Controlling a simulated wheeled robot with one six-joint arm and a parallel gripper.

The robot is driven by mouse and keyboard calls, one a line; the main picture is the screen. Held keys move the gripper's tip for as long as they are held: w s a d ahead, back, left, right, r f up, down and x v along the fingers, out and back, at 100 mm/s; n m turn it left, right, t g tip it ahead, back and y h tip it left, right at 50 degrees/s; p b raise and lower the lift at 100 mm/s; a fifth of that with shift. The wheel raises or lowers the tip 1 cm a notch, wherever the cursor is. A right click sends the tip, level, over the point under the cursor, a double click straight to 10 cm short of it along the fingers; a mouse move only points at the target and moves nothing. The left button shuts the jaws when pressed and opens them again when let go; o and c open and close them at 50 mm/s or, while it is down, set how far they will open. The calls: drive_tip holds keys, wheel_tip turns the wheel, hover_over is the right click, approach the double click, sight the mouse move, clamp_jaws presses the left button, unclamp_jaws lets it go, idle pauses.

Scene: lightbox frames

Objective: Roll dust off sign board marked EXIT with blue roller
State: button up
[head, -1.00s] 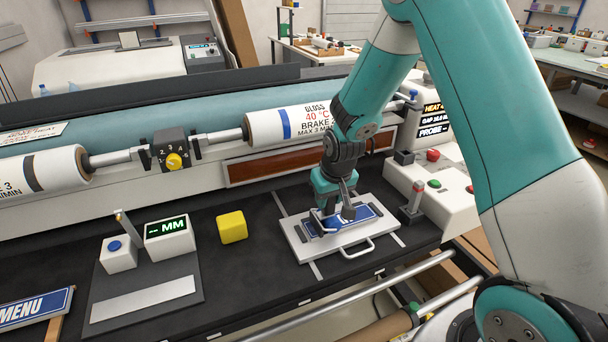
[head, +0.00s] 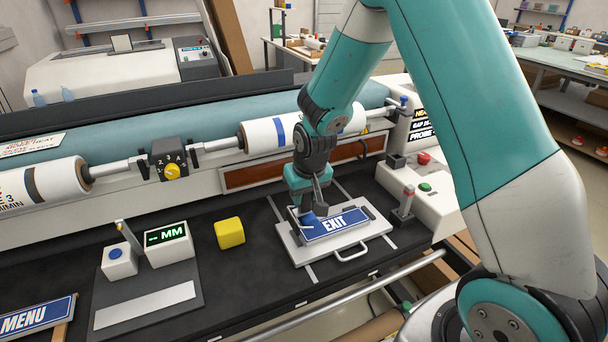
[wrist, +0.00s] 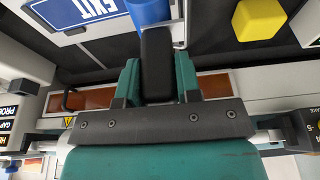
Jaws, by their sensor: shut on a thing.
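My gripper (head: 308,207) is shut on the roller's dark handle (wrist: 157,65) at the sign's left end. The blue roller (wrist: 148,12) is at that end in the wrist view, and a bit of it shows below the fingers in the head view (head: 313,221). I cannot tell whether it touches the sign. Dust is too fine to make out.
A yellow block (head: 230,233) stands left of the plate. Beyond it are a gauge reading MM (head: 168,244) and a MENU sign (head: 38,318). A control box with a red button (head: 423,158) stands right; the laminator's white rolls (head: 262,134) run behind.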

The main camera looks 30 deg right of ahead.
drive_tip(key=shift+r+p, duration=1.1)
drive_tip(key=shift+r, duration=0.65)
drive_tip(key=shift+f, duration=0.1)
